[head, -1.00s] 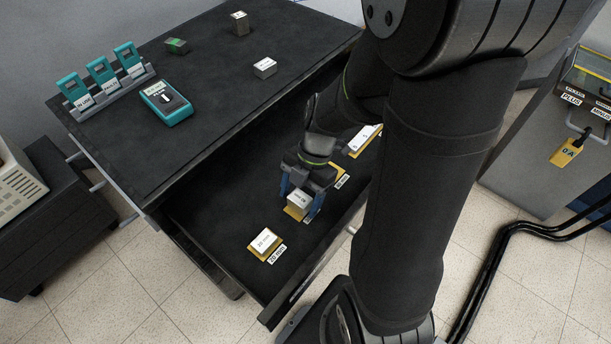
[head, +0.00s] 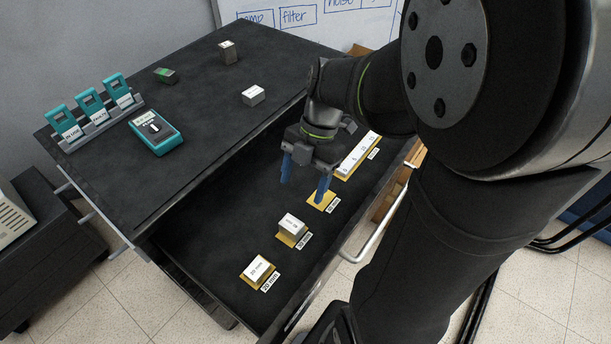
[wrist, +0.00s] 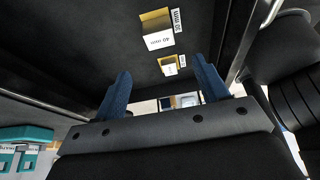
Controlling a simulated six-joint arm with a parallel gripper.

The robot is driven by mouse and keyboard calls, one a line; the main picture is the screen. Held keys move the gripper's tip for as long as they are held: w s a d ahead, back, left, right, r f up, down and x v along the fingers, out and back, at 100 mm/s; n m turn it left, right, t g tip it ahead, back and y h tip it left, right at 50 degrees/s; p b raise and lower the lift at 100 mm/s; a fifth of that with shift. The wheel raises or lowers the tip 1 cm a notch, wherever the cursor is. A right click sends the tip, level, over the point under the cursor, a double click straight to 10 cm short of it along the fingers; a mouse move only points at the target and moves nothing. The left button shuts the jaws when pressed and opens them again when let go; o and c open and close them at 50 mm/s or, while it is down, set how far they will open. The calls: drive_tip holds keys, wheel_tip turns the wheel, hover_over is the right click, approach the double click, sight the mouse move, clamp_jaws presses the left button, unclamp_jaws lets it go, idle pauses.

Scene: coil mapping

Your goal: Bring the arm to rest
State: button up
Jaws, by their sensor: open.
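My gripper (head: 304,188) is open and empty. It hangs above the open drawer, with its blue fingers spread and pointing down. A silver block with a white label (head: 292,224) sits on a yellow pad in the drawer, apart from and nearer the front than my fingers. In the wrist view my open gripper (wrist: 161,75) shows at the bottom, with nothing between the fingers.
The open drawer (head: 215,215) also holds a labelled 20 mm block (head: 258,268), an empty yellow pad (head: 320,203) and a white strip (head: 360,152). On the bench top are a teal meter (head: 155,131), a holder with teal tags (head: 98,125) and small blocks (head: 253,95).

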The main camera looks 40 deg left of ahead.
sight(292, 223)
drive_tip(key=shift+f, duration=0.1)
drive_tip(key=x, duration=1.2)
drive_tip(key=shift+r, duration=1.5)
